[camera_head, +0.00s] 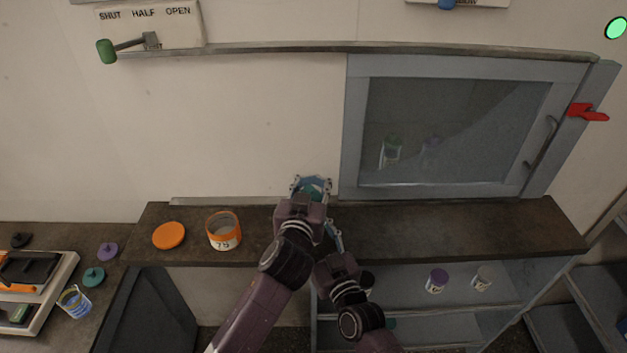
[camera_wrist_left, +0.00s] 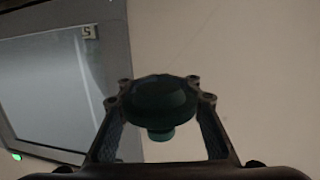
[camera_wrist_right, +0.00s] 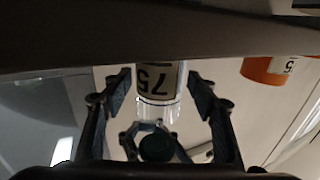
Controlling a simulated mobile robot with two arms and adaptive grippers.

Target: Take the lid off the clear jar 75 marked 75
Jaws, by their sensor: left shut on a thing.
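My left gripper (camera_head: 311,186) is shut on a teal lid (camera_wrist_left: 158,100), whose small knob faces the left wrist camera. The lid also shows as dark green in the right wrist view (camera_wrist_right: 157,148). The clear jar 75 (camera_wrist_right: 158,92) appears upside down in that view, with its label and clear rim visible. A gap seems to show between rim and lid. The counter edge hides the jar's base, and my left arm hides the jar in the head view. My right gripper (camera_wrist_right: 160,84) is open, its fingers either side of the jar in the picture, seemingly short of it.
An open orange jar marked 75 (camera_head: 224,232) and an orange lid (camera_head: 169,236) stand on the dark counter (camera_head: 470,222) to the left. A closed glass-fronted cabinet (camera_head: 450,130) is behind. The counter's right part is clear.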

